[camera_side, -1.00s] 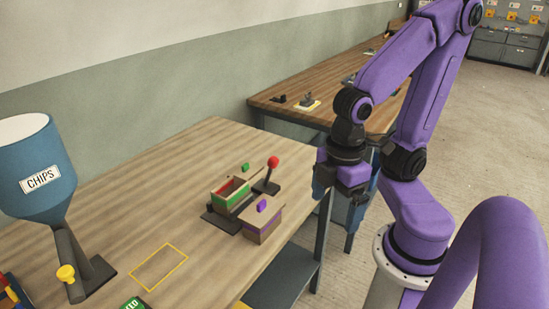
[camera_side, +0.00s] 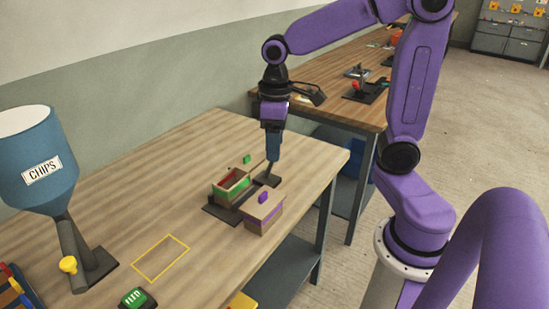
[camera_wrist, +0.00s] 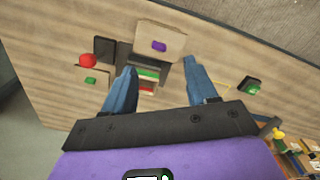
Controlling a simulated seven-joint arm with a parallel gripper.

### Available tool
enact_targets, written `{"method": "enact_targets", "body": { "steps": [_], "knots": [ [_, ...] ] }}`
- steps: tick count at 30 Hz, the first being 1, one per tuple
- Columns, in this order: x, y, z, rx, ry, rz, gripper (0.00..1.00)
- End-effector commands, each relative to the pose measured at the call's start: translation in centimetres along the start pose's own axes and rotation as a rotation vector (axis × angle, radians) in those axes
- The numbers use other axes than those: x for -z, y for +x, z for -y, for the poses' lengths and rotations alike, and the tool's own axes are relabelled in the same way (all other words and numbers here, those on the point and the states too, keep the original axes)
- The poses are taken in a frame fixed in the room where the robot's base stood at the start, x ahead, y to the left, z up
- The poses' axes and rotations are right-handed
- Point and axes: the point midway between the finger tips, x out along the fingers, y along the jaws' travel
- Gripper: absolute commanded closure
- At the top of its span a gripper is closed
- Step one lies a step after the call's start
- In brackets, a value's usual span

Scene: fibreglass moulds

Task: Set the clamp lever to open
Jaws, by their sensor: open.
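The clamp lever's red ball (camera_wrist: 87,60) shows in the wrist view, near its dark base (camera_wrist: 105,49). In the side view the lever base (camera_side: 267,181) shows on the table, but the red ball is hidden behind my gripper (camera_side: 273,155). My gripper points down over the lever area and is open and empty. In the wrist view the red ball lies left of my gripper (camera_wrist: 160,72), outside its two blue fingers. How high the fingertips are above the lever, I cannot tell. The lever's tilt is hidden.
A green piece (camera_side: 247,159) lies behind. A blue CHIPS hopper (camera_side: 38,160) stands left. A yellow outlined area (camera_side: 161,258) is bare.

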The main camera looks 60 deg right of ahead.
Motion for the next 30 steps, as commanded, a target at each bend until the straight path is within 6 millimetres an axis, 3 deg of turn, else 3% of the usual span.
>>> {"method": "enact_targets", "body": {
  "steps": [3,9,15,23,30],
  "knots": [
    [1.5,-0.6,-3.9,-0.002,0.127,0.003,0.43],
    [2.5,-1.4,-10.3,-0.003,0.32,0.01,0.43],
    [2.2,-1.9,-14.7,-0.003,0.442,0.013,0.43],
    [1.9,-1.2,-15.9,-0.002,0.478,0.016,0.43],
    [1.8,2.6,-15.8,-0.001,0.478,0.021,0.43]
  ]
}}
